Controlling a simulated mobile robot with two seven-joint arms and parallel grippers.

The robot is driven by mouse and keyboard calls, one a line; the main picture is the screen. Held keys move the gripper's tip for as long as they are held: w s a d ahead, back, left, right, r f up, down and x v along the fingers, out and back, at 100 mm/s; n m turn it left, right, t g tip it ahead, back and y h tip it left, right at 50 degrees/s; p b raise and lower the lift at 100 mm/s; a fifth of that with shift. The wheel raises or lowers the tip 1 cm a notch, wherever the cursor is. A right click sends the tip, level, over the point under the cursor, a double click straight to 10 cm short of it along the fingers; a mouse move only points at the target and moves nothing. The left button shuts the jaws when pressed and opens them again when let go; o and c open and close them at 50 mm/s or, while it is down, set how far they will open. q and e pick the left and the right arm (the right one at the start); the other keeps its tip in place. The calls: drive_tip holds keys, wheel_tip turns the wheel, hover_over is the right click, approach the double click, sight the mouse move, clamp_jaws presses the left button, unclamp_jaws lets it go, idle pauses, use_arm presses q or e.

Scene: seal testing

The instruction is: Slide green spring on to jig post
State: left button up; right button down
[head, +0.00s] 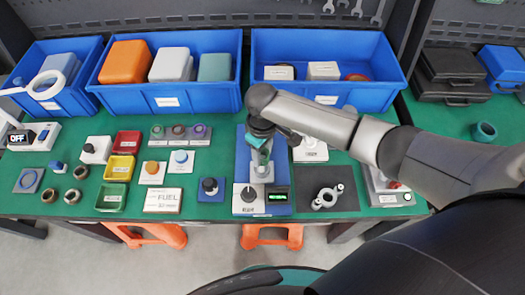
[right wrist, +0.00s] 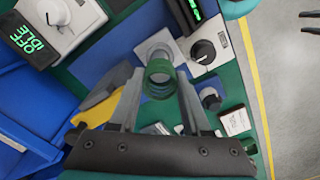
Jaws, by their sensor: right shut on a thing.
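My right gripper (head: 262,158) reaches down over the blue mat at the middle of the table. In the right wrist view its two fingers (right wrist: 160,100) are shut on the green spring (right wrist: 158,72), a short ring-like coil held between the fingertips. The pale grey jig (right wrist: 152,44) is directly beyond the spring in that view. In the head view the jig (head: 262,174) shows just below the fingertips. The jig post is largely hidden, and I cannot tell whether the spring is around it or above it. My left gripper is not in view.
A tester with a dial and green display (head: 262,199) stands just in front of the jig. A black knob on a blue base (head: 210,187) is to the left, and a dark plate with a clamp (head: 326,197) to the right. Blue bins (head: 200,103) line the back.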

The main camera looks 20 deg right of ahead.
drive_tip(key=shift+f, duration=0.1)
drive_tip(key=shift+c, duration=1.4)
unclamp_jaws()
wheel_tip(320, 180, up, 7)
drive_tip(key=p, duration=0.8)
drive_tip(key=shift+s, duration=0.1)
